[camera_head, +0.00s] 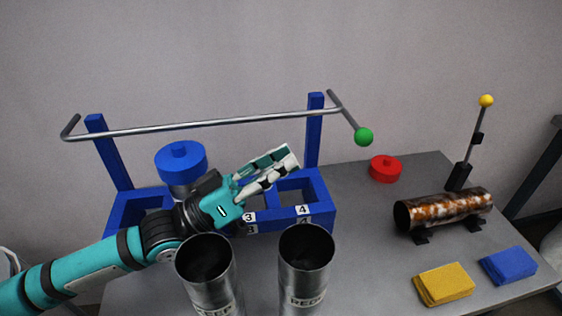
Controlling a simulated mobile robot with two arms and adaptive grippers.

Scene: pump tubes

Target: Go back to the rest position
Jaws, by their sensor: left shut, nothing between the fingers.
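My left gripper (285,158) comes in from the left on a teal arm and points up and to the right. Its fingers are shut with nothing between them. It is in front of the blue rack (322,190), over the area near the labels 3 and 4, and hides part of the rack. A blue-capped tube (181,160) stands in the rack just left of the gripper; its lower part is hidden by my wrist. My right gripper is not in view.
Two open metal cylinders (207,280) (305,265) stand in front. A metal bar (220,123) with a green ball (364,136) spans the rack. Right are a red cap (385,168), rusty tube (445,209), yellow-knobbed lever (476,140), yellow sponge (443,284) and blue sponge (508,265).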

